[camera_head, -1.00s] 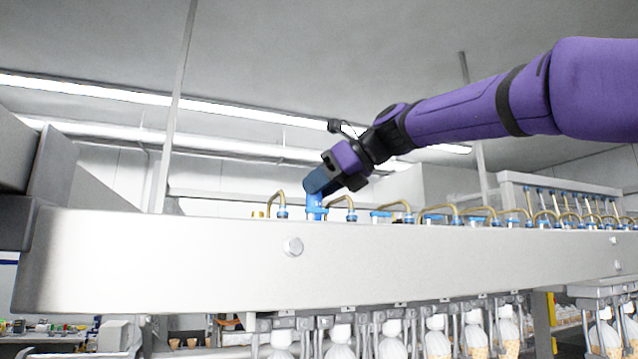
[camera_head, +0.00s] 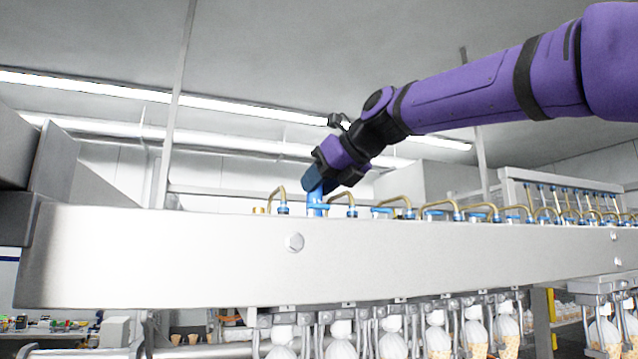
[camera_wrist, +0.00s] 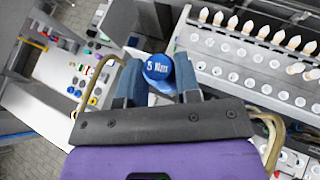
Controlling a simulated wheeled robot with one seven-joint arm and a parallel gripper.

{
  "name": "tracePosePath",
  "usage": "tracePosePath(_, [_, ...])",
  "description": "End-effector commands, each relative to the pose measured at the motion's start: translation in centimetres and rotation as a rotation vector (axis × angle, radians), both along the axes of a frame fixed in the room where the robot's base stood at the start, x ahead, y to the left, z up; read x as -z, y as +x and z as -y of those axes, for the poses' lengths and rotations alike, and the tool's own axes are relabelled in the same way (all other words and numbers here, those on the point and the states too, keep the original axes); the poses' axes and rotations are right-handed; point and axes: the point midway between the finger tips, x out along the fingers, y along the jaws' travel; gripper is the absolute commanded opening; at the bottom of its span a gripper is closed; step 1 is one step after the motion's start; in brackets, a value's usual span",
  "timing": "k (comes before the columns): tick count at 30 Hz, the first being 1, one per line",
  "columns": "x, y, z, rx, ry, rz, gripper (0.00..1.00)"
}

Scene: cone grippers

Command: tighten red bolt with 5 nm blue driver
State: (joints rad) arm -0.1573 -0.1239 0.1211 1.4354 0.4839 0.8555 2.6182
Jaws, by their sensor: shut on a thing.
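The blue driver (camera_wrist: 157,67) has a round cap marked "5 Nm". In the wrist view it sits between the two fingers of my gripper (camera_wrist: 158,78), which is shut on it. In the head view my gripper (camera_head: 313,182) is tilted down over the top edge of the white machine beam. The blue driver (camera_head: 316,200) shows just below the fingers, between two brass pipes, and its lower end is at or behind the beam's edge. The red bolt cannot be seen in either view.
Bent brass pipes (camera_head: 278,194) with blue fittings line the top of the white beam (camera_head: 170,255), one close on each side of my gripper. Several cones hang below the beam. In the wrist view a white table (camera_wrist: 75,75) with small coloured parts is at left.

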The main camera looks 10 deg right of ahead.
Motion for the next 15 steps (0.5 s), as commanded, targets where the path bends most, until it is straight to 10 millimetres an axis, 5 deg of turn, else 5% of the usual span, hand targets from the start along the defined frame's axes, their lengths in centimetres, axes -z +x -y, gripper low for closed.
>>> tracePosePath(8, [0.00, 0.05, 0.05, -0.014, -0.001, -0.001, 0.04])
tracePosePath(15, [0.06, 0.34, 0.18, -0.199, 0.000, -0.004, 0.04])
